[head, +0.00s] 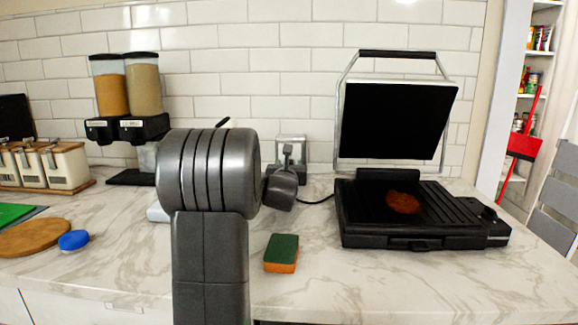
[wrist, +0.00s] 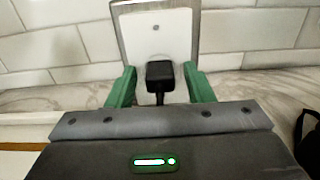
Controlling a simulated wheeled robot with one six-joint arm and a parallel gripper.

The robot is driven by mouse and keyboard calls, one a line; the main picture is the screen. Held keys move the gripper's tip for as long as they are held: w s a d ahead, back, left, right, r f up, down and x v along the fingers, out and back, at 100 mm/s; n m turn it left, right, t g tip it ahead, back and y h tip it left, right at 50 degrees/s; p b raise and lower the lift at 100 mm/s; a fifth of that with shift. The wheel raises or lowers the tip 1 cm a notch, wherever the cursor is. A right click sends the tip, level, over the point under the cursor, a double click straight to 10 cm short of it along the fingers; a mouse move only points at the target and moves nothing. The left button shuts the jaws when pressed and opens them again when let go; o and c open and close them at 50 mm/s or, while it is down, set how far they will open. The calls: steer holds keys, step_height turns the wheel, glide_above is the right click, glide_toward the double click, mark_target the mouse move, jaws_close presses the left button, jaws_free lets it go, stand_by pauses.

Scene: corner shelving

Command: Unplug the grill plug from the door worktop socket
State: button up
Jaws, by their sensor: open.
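My gripper (wrist: 160,82) is open, with one green finger on each side of the plug and a visible gap on both sides. In the head view the socket (head: 291,142) stands behind my gripper, which mostly hides the plug. The grill (head: 420,225) stands to the right with its lid raised, and a black cord (head: 317,200) runs from it toward the socket.
A green and orange sponge (head: 281,253) lies on the marble worktop in front of the socket. A brown patty (head: 403,202) lies on the grill plate. Two dispensers (head: 127,85) and several canisters (head: 65,165) stand at the left. The worktop between sponge and grill is clear.

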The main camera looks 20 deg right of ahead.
steer(key=shift+b, duration=0.55)
jaws_close()
steer(key=shift+s+a+f, duration=0.1)
steer(key=shift+s, duration=0.1)
steer(key=shift+b+v, duration=1.7)
steer(key=shift+v, duration=1.1)
